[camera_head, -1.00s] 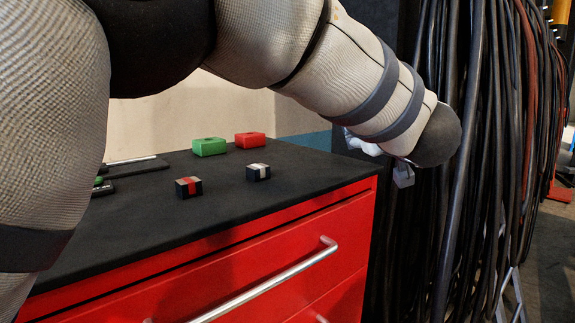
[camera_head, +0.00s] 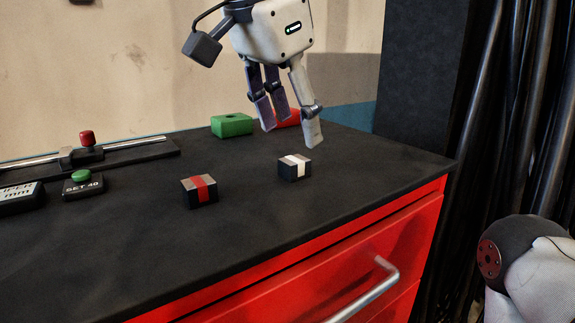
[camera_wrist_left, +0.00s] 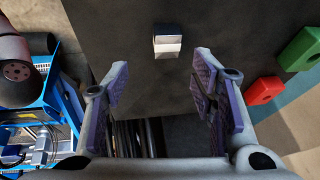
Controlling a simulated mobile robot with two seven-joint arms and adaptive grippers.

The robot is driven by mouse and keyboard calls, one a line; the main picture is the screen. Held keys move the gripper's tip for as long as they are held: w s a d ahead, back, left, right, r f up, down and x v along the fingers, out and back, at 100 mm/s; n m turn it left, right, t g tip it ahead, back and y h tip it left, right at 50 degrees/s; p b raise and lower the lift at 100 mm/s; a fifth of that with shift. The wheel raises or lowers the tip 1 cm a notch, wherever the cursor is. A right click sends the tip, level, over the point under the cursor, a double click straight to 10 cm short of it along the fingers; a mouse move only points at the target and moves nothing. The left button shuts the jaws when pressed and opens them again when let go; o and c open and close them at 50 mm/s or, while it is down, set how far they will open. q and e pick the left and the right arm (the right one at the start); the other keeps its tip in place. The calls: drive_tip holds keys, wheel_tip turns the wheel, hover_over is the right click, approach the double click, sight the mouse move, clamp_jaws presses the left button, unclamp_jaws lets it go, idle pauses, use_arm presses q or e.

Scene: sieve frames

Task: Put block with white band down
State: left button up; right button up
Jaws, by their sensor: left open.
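The block with the white band (camera_head: 295,168) rests on the black top of the red cabinet (camera_head: 330,215), near its right front part. It also shows in the left wrist view (camera_wrist_left: 168,41), beyond the fingertips and apart from them. My left gripper (camera_head: 290,130) is open and empty, fingers pointing down, behind and above this block in the head view. The gap between its fingers is clear in the left wrist view (camera_wrist_left: 160,85). My right gripper is out of view; part of my right arm shows at the lower right of the head view.
A block with a red band (camera_head: 200,190) sits to the left. A green block (camera_head: 232,125) and a partly hidden red block (camera_head: 288,118) stand behind. A rail device (camera_head: 85,152) and a "SET 40" piece (camera_head: 83,185) lie at left. Cables hang at right.

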sight(294, 160)
use_arm(q)
drive_tip(key=x, duration=0.2)
drive_tip(key=a+x, duration=0.1)
drive_tip(key=x, duration=0.2)
drive_tip(key=shift+w+f, duration=0.15)
drive_tip(key=shift+f, duration=0.15)
drive_tip(key=shift+w+d+f, duration=0.15)
drive_tip(key=shift+w+f, duration=0.1)
drive_tip(key=shift+f, duration=0.1)
clamp_jaws()
